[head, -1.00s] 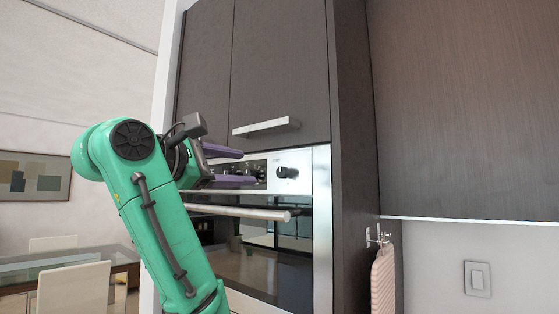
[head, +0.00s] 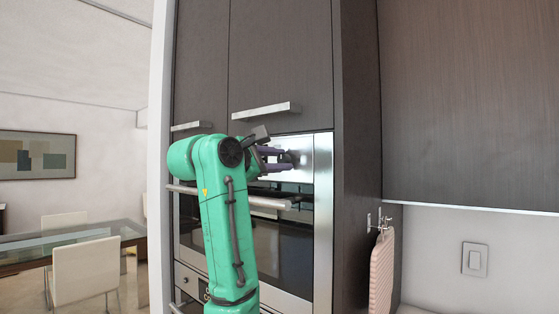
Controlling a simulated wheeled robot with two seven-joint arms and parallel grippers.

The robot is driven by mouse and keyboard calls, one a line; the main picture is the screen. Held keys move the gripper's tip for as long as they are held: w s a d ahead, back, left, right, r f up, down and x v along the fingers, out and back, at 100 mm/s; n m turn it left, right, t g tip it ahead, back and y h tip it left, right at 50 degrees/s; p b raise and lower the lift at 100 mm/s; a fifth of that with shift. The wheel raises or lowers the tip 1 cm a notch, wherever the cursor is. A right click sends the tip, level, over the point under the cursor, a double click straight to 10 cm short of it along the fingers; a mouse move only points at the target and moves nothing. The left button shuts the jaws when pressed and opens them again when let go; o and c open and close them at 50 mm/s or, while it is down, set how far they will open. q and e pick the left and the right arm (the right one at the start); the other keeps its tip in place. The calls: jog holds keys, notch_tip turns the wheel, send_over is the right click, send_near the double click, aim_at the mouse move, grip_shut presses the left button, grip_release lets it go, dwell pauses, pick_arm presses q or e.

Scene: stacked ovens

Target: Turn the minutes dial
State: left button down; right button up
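The oven's control panel (head: 322,150) is the silver strip at the top of the upper oven in the head view. A dark round knob (head: 291,157) on it is partly hidden by my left gripper (head: 284,159). The picture does not show whether this knob is the minutes dial; other controls are behind the gripper. My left gripper's two purple fingers point right at the panel, one above the other with a gap between them. The fingertips are at or very near the knob; I cannot tell whether they touch it. My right gripper is out of view.
The oven door handle (head: 250,201) runs below my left gripper. A cabinet handle (head: 265,110) is just above. A tall dark side panel (head: 356,180) borders the oven on the right. A dining table (head: 75,240) and chairs stand far left.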

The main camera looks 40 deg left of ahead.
pick_arm(q)
jog(key=shift+f+m, duration=0.1)
jog(key=shift+m, duration=0.3)
jog(key=m, duration=0.2)
jog(key=shift+m+b, duration=0.3)
jog(key=shift+m, duration=0.1)
jog(key=m, duration=0.4)
jog(key=shift+f+m+b, duration=0.1)
jog(key=shift+m+b, duration=0.2)
jog(key=m, duration=0.8)
jog(key=shift+w, duration=0.1)
jog(key=m, duration=0.5)
jog(key=shift+m, duration=0.3)
jog(key=shift+m+p, duration=0.35)
jog(key=shift+m, duration=2.15)
